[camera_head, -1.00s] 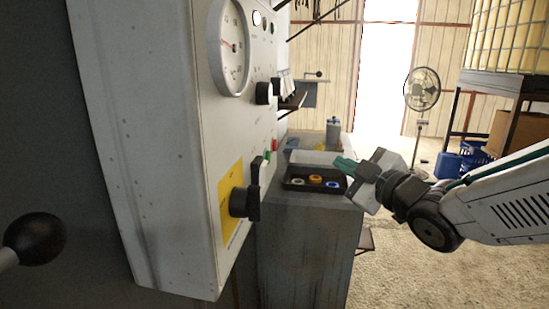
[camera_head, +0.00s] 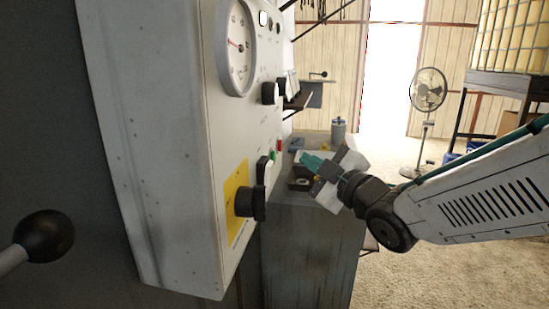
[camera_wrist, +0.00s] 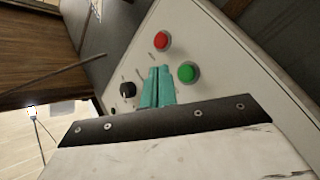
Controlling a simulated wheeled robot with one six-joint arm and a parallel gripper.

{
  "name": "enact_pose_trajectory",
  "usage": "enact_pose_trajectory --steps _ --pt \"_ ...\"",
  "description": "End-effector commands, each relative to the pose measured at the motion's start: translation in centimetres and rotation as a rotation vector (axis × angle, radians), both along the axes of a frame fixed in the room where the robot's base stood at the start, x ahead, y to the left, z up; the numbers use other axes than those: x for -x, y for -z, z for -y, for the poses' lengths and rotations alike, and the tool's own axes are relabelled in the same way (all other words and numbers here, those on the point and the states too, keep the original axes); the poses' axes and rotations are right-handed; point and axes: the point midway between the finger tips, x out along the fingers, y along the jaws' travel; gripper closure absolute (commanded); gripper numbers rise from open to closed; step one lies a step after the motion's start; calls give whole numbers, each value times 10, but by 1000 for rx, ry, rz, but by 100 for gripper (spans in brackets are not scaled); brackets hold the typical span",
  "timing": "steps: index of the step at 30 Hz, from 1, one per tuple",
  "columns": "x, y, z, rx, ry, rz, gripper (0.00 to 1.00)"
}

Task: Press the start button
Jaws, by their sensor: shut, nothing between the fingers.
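The control panel (camera_head: 208,150) stands at the left in the head view, its face turned right. A green button (camera_wrist: 187,73) and a red button (camera_wrist: 161,40) show on it in the wrist view. In the head view the green button (camera_head: 270,160) and red button (camera_head: 279,146) are seen edge-on. Their labels are too small to read. My gripper (camera_head: 303,156) is shut and empty, its teal fingers pointing at the panel, apart from it in the head view. In the wrist view my gripper (camera_wrist: 157,72) appears just left of the green button.
A large black rotary switch (camera_head: 246,202) on a yellow plate and a black knob (camera_head: 270,93) stick out from the panel. A grey cabinet (camera_head: 310,250) with a dark tray (camera_head: 301,185) stands beyond, below my gripper. A ball-ended lever (camera_head: 44,236) is at lower left.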

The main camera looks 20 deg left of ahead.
Motion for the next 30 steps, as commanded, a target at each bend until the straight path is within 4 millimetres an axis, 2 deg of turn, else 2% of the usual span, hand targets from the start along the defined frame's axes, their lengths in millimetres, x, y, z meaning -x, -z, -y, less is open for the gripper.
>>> enact_pose_trajectory --steps 3,9,30 --pt "4 1 -16 1 -3 -2 100" --pt "8 0 -31 0 -1 -1 100" --pt "8 0 -35 1 1 0 100"
